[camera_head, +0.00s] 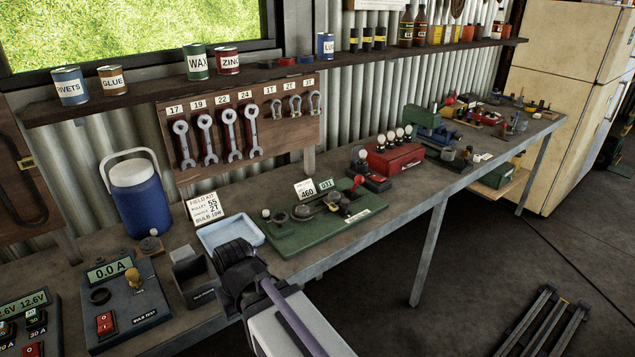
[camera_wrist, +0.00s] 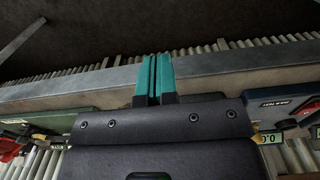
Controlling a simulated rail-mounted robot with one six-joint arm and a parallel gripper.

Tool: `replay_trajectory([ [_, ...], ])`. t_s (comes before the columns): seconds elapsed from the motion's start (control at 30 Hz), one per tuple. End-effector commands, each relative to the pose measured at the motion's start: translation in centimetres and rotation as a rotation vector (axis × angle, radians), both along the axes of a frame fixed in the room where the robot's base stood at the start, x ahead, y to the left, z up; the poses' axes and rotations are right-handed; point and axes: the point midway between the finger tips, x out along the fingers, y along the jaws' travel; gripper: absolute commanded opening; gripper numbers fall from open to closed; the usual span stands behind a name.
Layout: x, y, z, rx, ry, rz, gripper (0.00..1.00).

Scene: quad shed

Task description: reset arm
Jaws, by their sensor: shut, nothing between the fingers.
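My gripper shows in the wrist view (camera_wrist: 153,77) with its two teal fingers pressed side by side and nothing between them. In the head view my arm reaches in from the bottom, and its dark wrist (camera_head: 240,270) is in front of the bench edge, near the light blue tray (camera_head: 231,232). The fingertips are hidden in the head view. In the wrist view the fingers point toward the grey bench edge (camera_wrist: 240,62).
The workbench (camera_head: 400,205) runs along the wall. A bulb tester (camera_head: 128,300), a dark open box (camera_head: 192,278) and a green board (camera_head: 320,222) stand near my arm. A blue jug (camera_head: 140,200) stands behind. The floor in front (camera_head: 450,275) is mostly clear.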

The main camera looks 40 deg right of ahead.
Motion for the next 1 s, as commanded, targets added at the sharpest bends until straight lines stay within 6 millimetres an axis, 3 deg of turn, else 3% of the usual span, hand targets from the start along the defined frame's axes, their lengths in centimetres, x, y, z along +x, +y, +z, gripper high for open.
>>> replay_trajectory([
  [0.6,0.0,0.0,0.0,0.0,0.0,-0.001,0.0],
  [0.67,0.0,-0.2,0.4,0.0,0.0,-0.006,0.0],
  [0.77,0.6,-1.7,2.5,0.0,-0.001,-0.041,0.0],
  [0.87,5.4,-4.9,5.6,0.005,-0.001,-0.108,0.0],
  [1.0,15.1,-11.7,9.8,0.028,-0.009,0.006,0.0],
])
